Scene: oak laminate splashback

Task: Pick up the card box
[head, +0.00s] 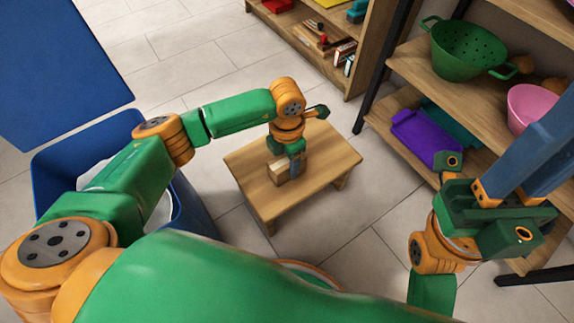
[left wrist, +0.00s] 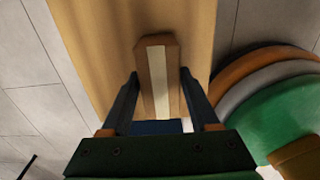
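The card box (left wrist: 158,75), brown with a pale stripe along its top, stands on a small wooden stool. In the head view the card box (head: 277,173) is partly hidden by my left gripper (head: 292,168), which points down at it. In the left wrist view the dark fingers of my left gripper (left wrist: 160,98) stand on either side of the box, with gaps visible between them and its sides. The gripper looks open around it. My right gripper (head: 535,145) is at the right edge, by the shelves, far from the box. Its fingertips are cut off by the frame.
The wooden stool (head: 328,160) has bare top around the box. A shelf unit on the right holds a green colander (head: 466,50), a pink bowl (head: 532,106) and a purple tray (head: 425,138). A blue bin (head: 70,150) stands at left. Tiled floor lies between.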

